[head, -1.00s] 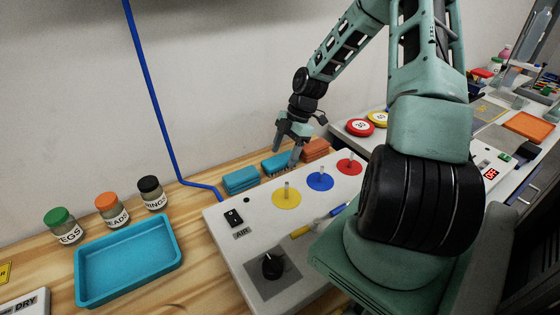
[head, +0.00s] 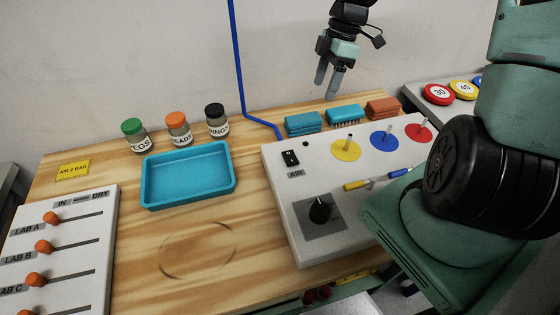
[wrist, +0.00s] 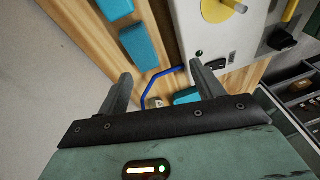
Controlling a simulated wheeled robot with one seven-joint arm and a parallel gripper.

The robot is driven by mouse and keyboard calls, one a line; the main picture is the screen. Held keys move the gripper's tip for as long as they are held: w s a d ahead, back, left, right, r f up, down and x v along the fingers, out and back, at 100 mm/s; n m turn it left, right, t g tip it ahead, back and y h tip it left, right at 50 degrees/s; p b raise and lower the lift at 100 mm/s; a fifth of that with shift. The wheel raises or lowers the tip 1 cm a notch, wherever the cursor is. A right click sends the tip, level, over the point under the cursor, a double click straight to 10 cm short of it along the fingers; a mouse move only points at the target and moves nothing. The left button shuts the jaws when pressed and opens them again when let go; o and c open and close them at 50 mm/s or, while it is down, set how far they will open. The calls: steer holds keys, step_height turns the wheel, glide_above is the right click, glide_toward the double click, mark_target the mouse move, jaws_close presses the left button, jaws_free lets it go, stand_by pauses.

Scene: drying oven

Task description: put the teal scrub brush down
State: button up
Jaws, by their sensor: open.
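The teal scrub brush (head: 343,114), with bristles showing under its blue-teal back, rests at the back of the wooden table behind the grey console. A similar teal block (head: 303,122) lies just left of it and an orange one (head: 383,108) just right. My gripper (head: 326,91) is open and empty, raised above and apart from the row. In the wrist view my gripper (wrist: 162,75) shows its two fingers spread with nothing between them. Two teal pieces show at the upper left there, the upper one (wrist: 115,8) cut by the frame edge.
The console (head: 285,215) carries yellow, blue and red discs with pegs. A teal tray (head: 190,178) and several labelled jars (head: 178,128) stand to the left. A blue hose (head: 238,60) runs down the wall near the row. Wood in front of the tray is clear.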

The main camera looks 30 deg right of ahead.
steer(key=s+a+r+m+h, duration=0.1)
steer(key=s+a+r+m, duration=0.1)
steer(key=s+a, duration=0.65)
steer(key=s+a+r+m+h, duration=0.2)
steer(key=s+a+r, duration=0.1)
steer(key=a, duration=1)
steer(key=s+a+r+m, duration=0.1)
steer(key=s+a, duration=0.3)
steer(key=s, duration=0.5)
steer(key=shift+s+a+m+t, duration=0.3)
steer(key=shift+s+m, duration=0.1)
steer(key=shift+m, duration=0.2)
steer(key=shift+o, duration=0.4)
steer(key=shift+r, duration=0.1)
